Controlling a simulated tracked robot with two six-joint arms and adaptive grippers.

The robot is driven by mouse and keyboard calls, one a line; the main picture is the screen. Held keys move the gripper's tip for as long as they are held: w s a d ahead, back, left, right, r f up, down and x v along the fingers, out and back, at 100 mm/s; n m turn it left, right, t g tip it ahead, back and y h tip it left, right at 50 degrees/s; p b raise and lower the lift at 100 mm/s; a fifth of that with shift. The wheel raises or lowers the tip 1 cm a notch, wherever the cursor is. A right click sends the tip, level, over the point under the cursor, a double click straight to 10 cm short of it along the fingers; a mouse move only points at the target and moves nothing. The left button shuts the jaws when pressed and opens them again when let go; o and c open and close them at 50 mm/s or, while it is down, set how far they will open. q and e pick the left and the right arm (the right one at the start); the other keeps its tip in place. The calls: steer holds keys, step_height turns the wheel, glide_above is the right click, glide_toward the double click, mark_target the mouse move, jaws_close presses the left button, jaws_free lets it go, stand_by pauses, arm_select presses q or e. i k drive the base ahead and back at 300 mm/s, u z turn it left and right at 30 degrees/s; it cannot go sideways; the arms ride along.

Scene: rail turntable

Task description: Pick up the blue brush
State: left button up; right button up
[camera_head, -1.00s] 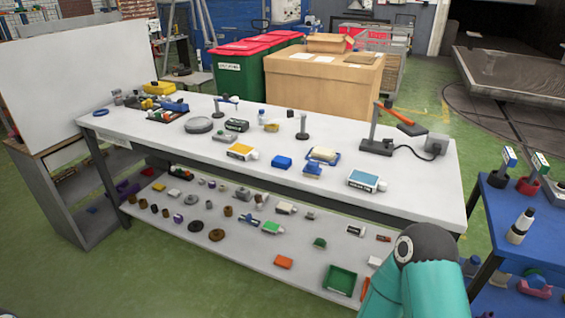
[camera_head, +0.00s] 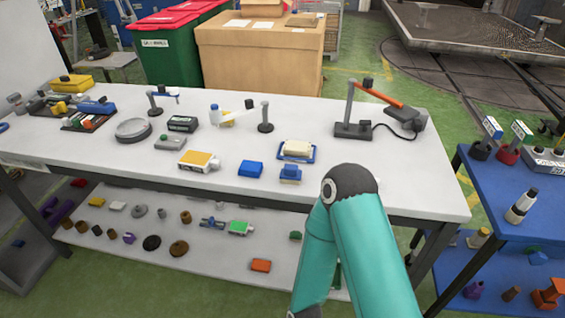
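I cannot tell for sure which thing is the blue brush. A small blue thing with a pale band (camera_head: 290,174) stands near the front edge of the white table (camera_head: 225,148), and its shape could be a brush. A plain blue block (camera_head: 250,169) lies just left of it. Behind it, a cream block sits on a blue tray (camera_head: 311,158). A teal arm of mine rises from the bottom, right of these things, and hides part of the table front. Neither gripper shows.
A lamp-like stand with an orange arm (camera_head: 375,93) stands at the table's back right. Left are a yellow-and-white box (camera_head: 199,161) and a round grey dish (camera_head: 133,129). A lower shelf (camera_head: 205,262) holds small parts. A blue table (camera_head: 480,200) stands right.

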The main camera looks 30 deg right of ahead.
mark_target(291, 174)
steer(key=z, duration=0.3)
steer(key=i, duration=0.75)
steer(key=z, duration=0.6)
